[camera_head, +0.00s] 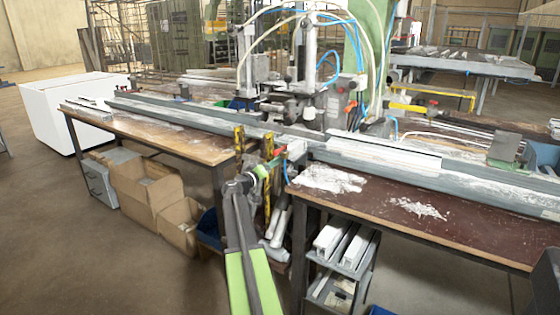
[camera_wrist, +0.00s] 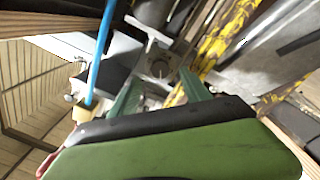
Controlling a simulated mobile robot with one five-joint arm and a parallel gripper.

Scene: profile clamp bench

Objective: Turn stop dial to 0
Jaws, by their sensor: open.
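I cannot make out the stop dial for certain. In the wrist view, a grey bracket with a small round part (camera_wrist: 160,68) lies just beyond my fingertips, and this may be it. No marks or numbers can be read on it. My gripper (camera_wrist: 160,88) is open, its two green fingers apart on either side below that round part, with nothing seen between them. Whether they touch it I cannot tell. In the head view my gripper (camera_head: 281,154) is small, at the gap between the two bench tops, in front of the clamp machine (camera_head: 305,100).
Yellow worn posts (camera_head: 239,148) stand close beside my arm, and yellow bars (camera_wrist: 225,40) show in the wrist view. A blue hose (camera_wrist: 101,50) crosses near the gripper's left. Long profile rails (camera_head: 400,160) run along the brown bench (camera_head: 440,228). Cardboard boxes (camera_head: 145,190) sit below left.

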